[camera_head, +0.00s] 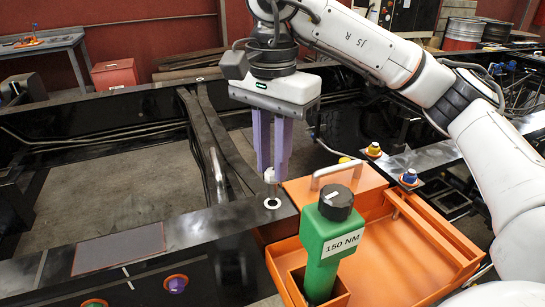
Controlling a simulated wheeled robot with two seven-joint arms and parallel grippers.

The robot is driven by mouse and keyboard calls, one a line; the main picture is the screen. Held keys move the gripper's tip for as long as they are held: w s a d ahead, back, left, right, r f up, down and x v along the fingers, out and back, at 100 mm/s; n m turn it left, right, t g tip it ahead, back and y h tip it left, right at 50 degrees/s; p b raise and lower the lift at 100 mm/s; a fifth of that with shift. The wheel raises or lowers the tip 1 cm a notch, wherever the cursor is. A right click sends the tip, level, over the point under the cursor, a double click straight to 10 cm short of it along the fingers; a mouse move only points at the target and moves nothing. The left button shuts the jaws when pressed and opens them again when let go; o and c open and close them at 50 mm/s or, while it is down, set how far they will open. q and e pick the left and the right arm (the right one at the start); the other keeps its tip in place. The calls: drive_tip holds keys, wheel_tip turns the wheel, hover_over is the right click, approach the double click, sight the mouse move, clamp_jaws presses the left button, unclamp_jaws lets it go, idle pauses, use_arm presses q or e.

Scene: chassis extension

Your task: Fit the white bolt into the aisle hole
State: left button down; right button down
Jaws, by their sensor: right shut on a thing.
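The white bolt (269,175) is held upright between the purple fingertips of my right gripper (270,165), with a thin shank pointing down. The gripper is shut on it and points straight down. The aisle hole (272,203) is a dark opening with a white ring around it on the black chassis beam. The bolt hangs a little above this hole, apart from it, and looks nearly in line with it. My left gripper is not in view.
An orange tray (440,262) with a green 150 NM tool (325,245) and a metal handle stands close right of the hole. Bolts with blue (409,176) and yellow (373,150) heads stand on the right beam. A grey pad (120,247) lies on the left beam.

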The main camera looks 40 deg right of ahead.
sight(273, 198)
idle(0.7)
drive_tip(key=shift+f+b, duration=0.3)
drive_tip(key=shift+f, duration=0.2)
drive_tip(key=shift+f, duration=0.3)
drive_tip(key=shift+f+b, duration=0.1)
drive_tip(key=shift+b, duration=0.2)
drive_tip(key=shift+f+b, duration=1.5)
drive_tip(key=shift+f, duration=0.45)
drive_tip(key=c, duration=1.5)
unclamp_jaws()
